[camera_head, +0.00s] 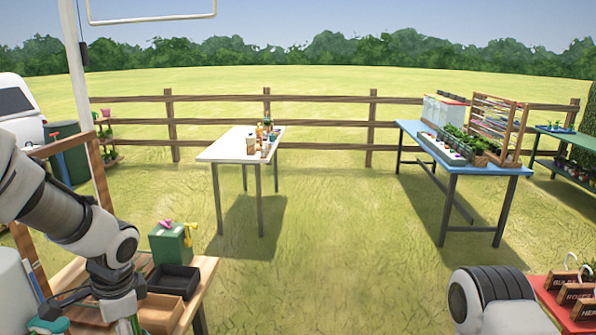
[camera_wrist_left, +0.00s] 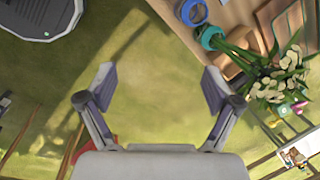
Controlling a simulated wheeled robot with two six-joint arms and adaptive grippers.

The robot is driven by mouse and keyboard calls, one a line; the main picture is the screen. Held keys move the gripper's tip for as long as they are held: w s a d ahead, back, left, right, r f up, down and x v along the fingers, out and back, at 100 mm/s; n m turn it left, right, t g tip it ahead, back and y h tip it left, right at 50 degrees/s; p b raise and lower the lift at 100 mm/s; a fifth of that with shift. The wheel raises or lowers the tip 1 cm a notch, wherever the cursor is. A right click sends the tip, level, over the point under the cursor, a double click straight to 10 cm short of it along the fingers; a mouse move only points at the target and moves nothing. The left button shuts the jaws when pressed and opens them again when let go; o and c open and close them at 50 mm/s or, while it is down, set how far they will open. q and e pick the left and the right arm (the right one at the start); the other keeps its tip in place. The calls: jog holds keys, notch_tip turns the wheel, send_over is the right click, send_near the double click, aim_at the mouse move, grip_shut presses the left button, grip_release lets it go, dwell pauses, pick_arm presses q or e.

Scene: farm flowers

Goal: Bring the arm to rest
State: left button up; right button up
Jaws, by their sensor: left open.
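My left arm (camera_head: 75,215) comes in from the left in the head view and bends down over the wooden table at the lower left. The fingers of my left gripper are cut off at the bottom edge there. In the left wrist view, my left gripper (camera_wrist_left: 158,88) is open, with its two fingers wide apart and only grass between them. Part of my right arm (camera_head: 495,298) shows at the lower right of the head view; its gripper is out of view.
Near the left arm, the wooden table (camera_head: 205,275) holds a black tray (camera_head: 173,280) and green box (camera_head: 170,246). In the wrist view, white flowers (camera_wrist_left: 283,78) and a blue ring (camera_wrist_left: 190,12) lie right of the gripper. A white table (camera_head: 222,150) and blue table (camera_head: 465,168) stand farther off.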

pick_arm(q)
jog(key=s+d+f+n+g+h, duration=0.1)
jog(key=s+d+f+n+g, duration=0.2)
jog(key=s+f, duration=1.3)
jog(key=s+d+f+n+g+h, duration=0.2)
jog(key=s+d+f+n, duration=0.15)
jog(key=s+f, duration=1.2)
jog(key=w+n+t, duration=0.1)
jog(key=w+f+n+t, duration=0.1)
jog(key=w, duration=0.1)
jog(key=w+n+t, duration=0.1)
jog(key=w, duration=0.1)
jog(key=shift+w+a+f+y+b, duration=0.1)
jog(key=shift+w+f+y+b, duration=0.2)
jog(key=shift+f, duration=0.1)
jog(key=shift+s, duration=0.1)
